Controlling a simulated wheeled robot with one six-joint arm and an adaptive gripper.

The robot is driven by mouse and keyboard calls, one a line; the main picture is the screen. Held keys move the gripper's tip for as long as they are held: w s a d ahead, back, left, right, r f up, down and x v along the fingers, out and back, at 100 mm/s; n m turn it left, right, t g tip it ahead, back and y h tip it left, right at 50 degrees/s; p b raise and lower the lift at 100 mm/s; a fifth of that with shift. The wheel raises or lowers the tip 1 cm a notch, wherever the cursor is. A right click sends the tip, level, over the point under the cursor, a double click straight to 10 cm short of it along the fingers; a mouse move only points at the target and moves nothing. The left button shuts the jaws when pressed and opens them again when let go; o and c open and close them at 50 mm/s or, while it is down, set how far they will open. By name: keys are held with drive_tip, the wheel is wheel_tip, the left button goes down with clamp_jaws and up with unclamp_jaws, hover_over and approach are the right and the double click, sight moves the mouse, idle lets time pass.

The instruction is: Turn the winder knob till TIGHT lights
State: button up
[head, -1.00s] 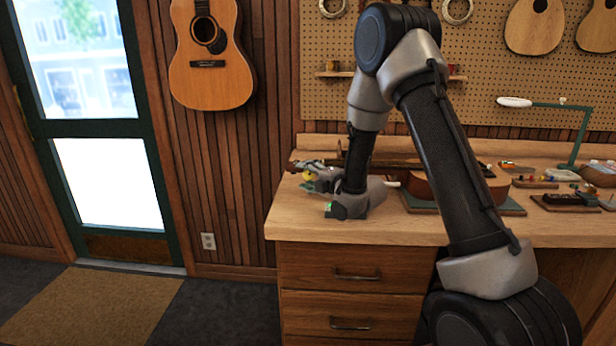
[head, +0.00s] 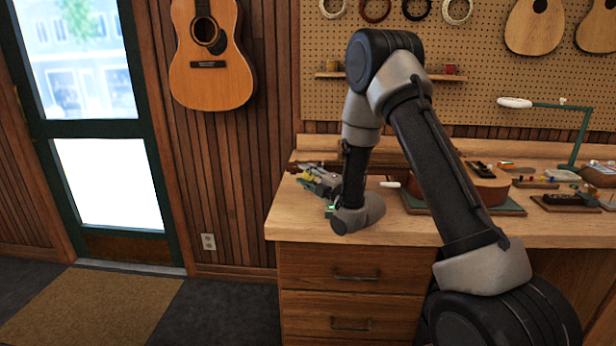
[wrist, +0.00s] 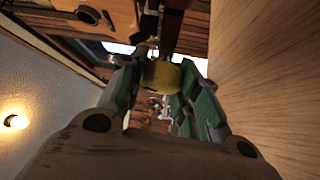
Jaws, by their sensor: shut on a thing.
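In the wrist view the yellow winder knob (wrist: 161,76) sits between the two green-padded fingers of my gripper (wrist: 160,88), which are shut on it. A dark part is visible just beyond the knob. In the head view my gripper (head: 316,180) is low over the left end of the workbench, pointing left and away, and only a little yellow shows near its tips. My forearm and wrist hide part of that area. No TIGHT label or lamp can be made out in either view.
A green lamp (head: 578,140) and small parts stand farther right. The wrist view is rolled, with the bench surface (wrist: 268,70) close along its right side.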

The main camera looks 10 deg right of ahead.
drive_tip(key=shift+f, duration=0.1)
drive_tip(key=o, duration=1)
